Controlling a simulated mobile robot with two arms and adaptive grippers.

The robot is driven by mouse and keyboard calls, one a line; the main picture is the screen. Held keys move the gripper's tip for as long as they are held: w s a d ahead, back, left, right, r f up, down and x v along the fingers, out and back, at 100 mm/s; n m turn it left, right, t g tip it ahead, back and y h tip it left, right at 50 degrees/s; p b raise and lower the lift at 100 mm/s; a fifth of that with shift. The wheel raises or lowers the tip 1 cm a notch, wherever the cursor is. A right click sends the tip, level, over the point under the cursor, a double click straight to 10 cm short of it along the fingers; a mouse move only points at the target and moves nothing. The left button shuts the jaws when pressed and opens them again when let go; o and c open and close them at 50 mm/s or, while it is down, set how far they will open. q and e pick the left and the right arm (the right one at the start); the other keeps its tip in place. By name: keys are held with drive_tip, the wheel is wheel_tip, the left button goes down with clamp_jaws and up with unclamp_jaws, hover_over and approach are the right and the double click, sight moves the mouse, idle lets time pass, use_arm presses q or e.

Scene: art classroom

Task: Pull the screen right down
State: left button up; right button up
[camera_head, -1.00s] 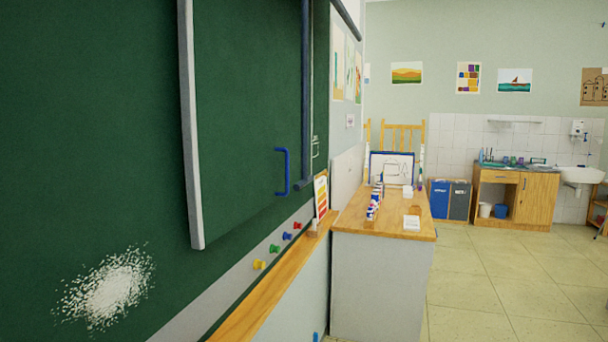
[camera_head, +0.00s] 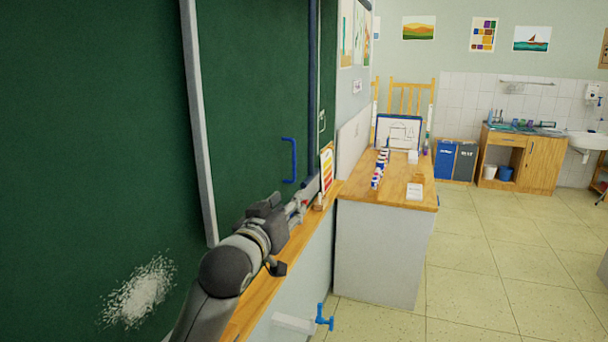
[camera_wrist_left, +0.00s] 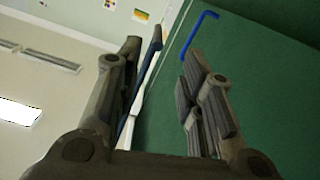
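No pull-down screen can be clearly told apart in either view. A green board panel (camera_head: 245,110) with a pale left edge hangs on the left wall. A blue handle (camera_head: 294,160) sits low on its right side, and it also shows in the wrist view (camera_wrist_left: 188,47). A dark blue vertical bar (camera_head: 313,90) runs along the panel's right side. My left gripper (camera_head: 310,190) points away along the board, just below the blue handle and apart from it. In the wrist view its fingers (camera_wrist_left: 163,58) are spread with nothing held between them. My right gripper is not in view.
A wooden ledge (camera_head: 262,288) runs under the board, below my left arm. A colour chart (camera_head: 326,172) stands at its far end. A blue tap (camera_head: 323,318) sticks out below. A wood-topped counter (camera_head: 390,194) stands beyond. The tiled floor on the right is clear.

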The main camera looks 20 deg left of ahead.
sight(302, 186)
use_arm(q)
drive_tip(key=w+p, duration=0.1)
drive_tip(key=w, duration=0.2)
drive_tip(key=w+p, duration=0.1)
drive_tip(key=w, duration=0.2)
drive_tip(key=w+r+p, duration=0.1)
drive_tip(key=w, duration=0.2)
drive_tip(key=shift+w+d, duration=0.15)
drive_tip(key=shift+w, duration=0.05)
drive_tip(key=shift+w+f, duration=0.1)
drive_tip(key=shift+w, duration=0.55)
clamp_jaws()
